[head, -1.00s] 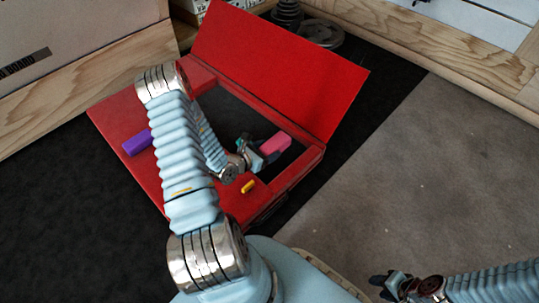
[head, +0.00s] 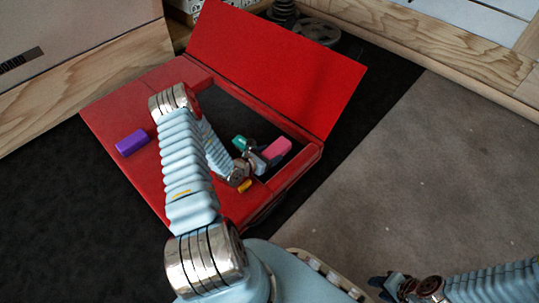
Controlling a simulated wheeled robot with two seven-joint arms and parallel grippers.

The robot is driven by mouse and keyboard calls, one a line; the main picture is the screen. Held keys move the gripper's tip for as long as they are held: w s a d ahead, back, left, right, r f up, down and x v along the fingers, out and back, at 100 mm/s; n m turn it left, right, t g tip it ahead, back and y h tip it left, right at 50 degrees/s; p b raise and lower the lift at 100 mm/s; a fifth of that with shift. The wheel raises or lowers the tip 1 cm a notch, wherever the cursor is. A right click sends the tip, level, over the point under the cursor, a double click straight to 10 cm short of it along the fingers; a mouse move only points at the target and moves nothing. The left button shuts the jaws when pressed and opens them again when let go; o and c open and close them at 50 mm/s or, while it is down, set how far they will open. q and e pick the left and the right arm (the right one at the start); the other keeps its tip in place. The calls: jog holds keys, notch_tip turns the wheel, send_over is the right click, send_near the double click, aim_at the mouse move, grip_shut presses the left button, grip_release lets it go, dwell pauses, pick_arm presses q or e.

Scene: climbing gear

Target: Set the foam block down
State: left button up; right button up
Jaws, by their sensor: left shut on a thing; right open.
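A pink block (head: 276,148), which looks like the foam block, is at the right end of the red box's (head: 115,110) dark opening. My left gripper (head: 265,155) is shut on it; the fingers are small and partly hidden by the wrist. I cannot tell whether the block touches the surface below. My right gripper (head: 380,285) is open and empty at the bottom, over the carpet, away from the box.
The box's red lid (head: 275,65) stands raised behind the opening. A purple block (head: 132,142) lies on the red left part. A small yellow piece (head: 244,186) is near the front edge, and a teal thing (head: 240,143) is beside my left gripper. My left arm hides part of the box.

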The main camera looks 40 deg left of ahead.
pick_arm(q)
jog(key=shift+f+b, duration=0.3)
jog(key=shift+f, duration=0.1)
jog(key=o, duration=1)
jog(key=shift+s+f, duration=0.15)
jog(key=shift+f, duration=0.1)
jog(key=shift+o, duration=0.2)
jog(key=shift+r, duration=0.25)
jog(key=shift+r+p, duration=0.5)
jog(key=shift+p, duration=0.15)
jog(key=p+v, duration=0.2)
jog(key=v, duration=0.9)
jog(key=shift+s+r, duration=0.15)
jog(key=shift+s, duration=0.2)
